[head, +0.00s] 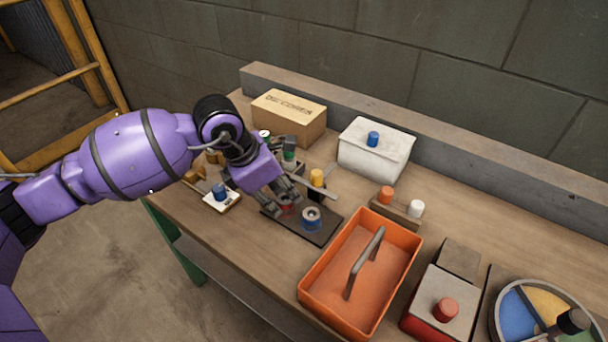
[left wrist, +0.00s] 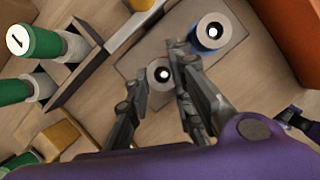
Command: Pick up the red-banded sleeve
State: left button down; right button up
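The red-banded sleeve (head: 287,206) stands at the left part of a dark mat (head: 325,233). In the left wrist view its pale round top with a bright hole (left wrist: 161,74) shows between my fingers. My left gripper (head: 285,200) is low over the mat, one finger on each side of the sleeve; the left wrist view shows the fingertips (left wrist: 160,72) very close to its sides. Whether they press on it I cannot tell. A blue-banded sleeve (head: 312,217) stands just to the right, also in the left wrist view (left wrist: 209,31).
An orange tote (head: 311,281) with a grey handle stands right of the mat. A white box (head: 367,160) and a cardboard box (head: 289,117) stand behind. A small white tray (head: 219,203) with a blue piece lies left. Green cylinders (left wrist: 43,42) in a holder are near the gripper.

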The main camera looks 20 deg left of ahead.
pick_arm(q)
jog(key=shift+w+a+r, duration=0.1)
jog(key=shift+w+a, duration=0.05)
jog(key=shift+w, duration=0.05)
